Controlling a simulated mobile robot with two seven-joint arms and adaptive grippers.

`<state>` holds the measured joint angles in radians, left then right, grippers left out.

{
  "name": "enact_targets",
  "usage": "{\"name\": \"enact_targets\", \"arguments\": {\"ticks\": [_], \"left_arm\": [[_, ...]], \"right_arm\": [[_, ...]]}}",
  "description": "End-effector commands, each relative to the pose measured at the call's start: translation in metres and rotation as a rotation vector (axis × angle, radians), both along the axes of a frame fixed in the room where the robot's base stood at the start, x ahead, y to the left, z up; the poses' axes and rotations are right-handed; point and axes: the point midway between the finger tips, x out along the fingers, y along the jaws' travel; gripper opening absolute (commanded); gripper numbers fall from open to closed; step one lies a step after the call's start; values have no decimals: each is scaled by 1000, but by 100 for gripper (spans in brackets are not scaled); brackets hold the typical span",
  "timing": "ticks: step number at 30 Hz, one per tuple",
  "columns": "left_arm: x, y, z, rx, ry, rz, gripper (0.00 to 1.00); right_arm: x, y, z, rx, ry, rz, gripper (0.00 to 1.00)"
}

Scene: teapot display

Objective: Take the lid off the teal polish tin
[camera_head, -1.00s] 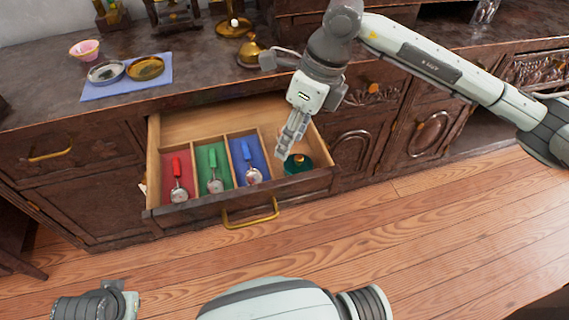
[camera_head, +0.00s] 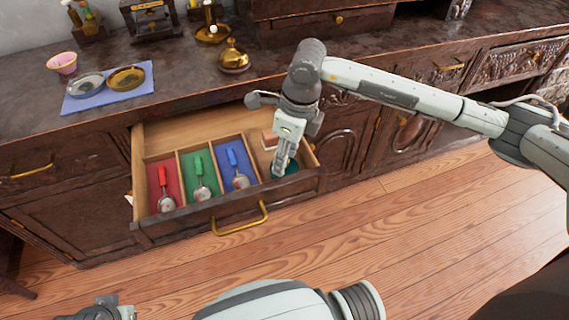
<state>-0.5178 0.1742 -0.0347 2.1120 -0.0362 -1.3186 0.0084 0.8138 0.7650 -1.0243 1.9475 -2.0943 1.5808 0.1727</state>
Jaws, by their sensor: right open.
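The teal polish tin (camera_head: 291,169) sits in the rightmost compartment of the open drawer (camera_head: 190,214). Only part of its teal rim shows, as my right gripper covers most of it. My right gripper (camera_head: 279,172) points down over the tin with its fingers at or just above the top; I cannot tell whether they touch it. The gripper is open. Whether the lid is on the tin is hidden by the fingers. My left gripper (camera_head: 110,310) is only partly in view at the bottom left edge, away from the drawer, and its jaws do not show clearly.
Dividers part the drawer; red, green and blue compartments hold a red-handled (camera_head: 164,188), a green-handled (camera_head: 201,180) and a blue-handled scoop (camera_head: 237,170). On the cabinet top are a blue cloth (camera_head: 108,97) with two dishes, a pink bowl (camera_head: 62,63) and a brass lidded pot (camera_head: 233,58).

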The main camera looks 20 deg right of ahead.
Motion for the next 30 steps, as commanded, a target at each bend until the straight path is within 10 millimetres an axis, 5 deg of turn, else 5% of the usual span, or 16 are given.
{"name": "enact_targets", "arguments": {"ticks": [11, 22, 30], "left_arm": [[1, 3, 4, 8, -7, -7, 0], [0, 3, 3, 10, -2, -7, 0], [-1, 2, 5, 9, -3, -5, 0]], "right_arm": [[0, 0, 1, 1, -1, 0, 0], [1, 0, 6, 2, -3, 0, 0], [2, 0, 43, 2, -6, 1, 0]]}}
